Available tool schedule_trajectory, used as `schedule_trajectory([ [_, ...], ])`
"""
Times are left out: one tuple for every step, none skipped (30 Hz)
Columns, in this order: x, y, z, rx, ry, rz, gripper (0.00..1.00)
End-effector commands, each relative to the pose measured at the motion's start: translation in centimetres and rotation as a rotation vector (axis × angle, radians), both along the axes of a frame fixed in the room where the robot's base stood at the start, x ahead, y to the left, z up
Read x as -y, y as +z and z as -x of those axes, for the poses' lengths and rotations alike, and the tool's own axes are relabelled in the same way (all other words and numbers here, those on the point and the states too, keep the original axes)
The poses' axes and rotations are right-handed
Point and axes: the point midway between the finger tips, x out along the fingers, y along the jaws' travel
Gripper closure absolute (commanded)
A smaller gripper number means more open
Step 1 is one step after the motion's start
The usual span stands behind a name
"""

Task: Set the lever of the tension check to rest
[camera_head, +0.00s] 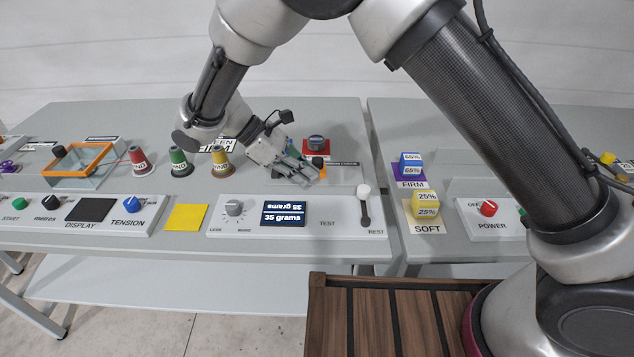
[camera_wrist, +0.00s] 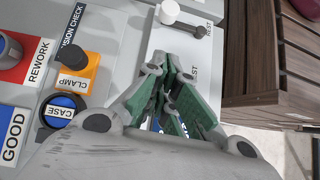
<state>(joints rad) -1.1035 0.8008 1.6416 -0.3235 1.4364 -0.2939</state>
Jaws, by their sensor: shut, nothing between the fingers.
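The tension check lever has a white knob (camera_head: 363,190) and a dark arm (camera_head: 365,208) on the right part of a white panel (camera_head: 292,237). The knob is at the far end of the arm, and the near end lies by the printed REST (camera_head: 376,232). TEST is printed to the left. The knob also shows at the top of the wrist view (camera_wrist: 169,12). My gripper (camera_head: 313,174) is shut and empty, left of the knob and apart from it. Its green-padded fingers (camera_wrist: 174,72) hide part of the panel in the wrist view.
The same panel has a grey dial (camera_head: 234,208) and a display (camera_head: 284,213) reading 35 grams. Behind are an orange CLAMP plate with a black knob (camera_wrist: 74,57) and a red REWORK plate (camera_wrist: 36,62). Thread cones stand left; cubes (camera_head: 427,204) stand right, across a table gap.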

Motion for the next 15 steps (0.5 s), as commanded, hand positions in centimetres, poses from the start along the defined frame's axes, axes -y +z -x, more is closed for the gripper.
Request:
schedule_trajectory([
  [-0.7,0.6,0.0,0.001,0.001,-0.002,1.0],
  [-1.0,0.9,0.1,0.001,0.001,-0.002,1.0],
  [-1.4,1.3,0.1,0.001,0.001,-0.002,1.0],
  [-1.6,1.5,0.1,0.001,0.001,-0.001,1.0],
  [-1.8,1.7,0.1,0.001,0.001,-0.001,1.0],
  [-2.1,2.0,0.1,0.001,0.0,-0.002,1.0],
  [-2.2,2.1,0.1,0.001,0.0,-0.001,1.0],
  [-2.2,2.2,0.1,0.001,-0.001,0.0,1.0],
  [-2.3,2.3,0.1,0.0,0.0,0.001,1.0],
  [-2.4,2.4,0.1,0.0,0.0,0.001,1.0],
  [-2.4,2.4,0.1,0.0,0.0,0.001,1.0],
  [-2.4,2.4,0.1,0.0,0.0,0.001,1.0],
  [-2.4,2.4,0.1,0.0,0.0,0.001,1.0],
  [-2.4,2.4,0.1,0.0,0.0,0.001,1.0],
  [-2.4,2.4,0.1,0.0,0.0,0.0,1.0],
])
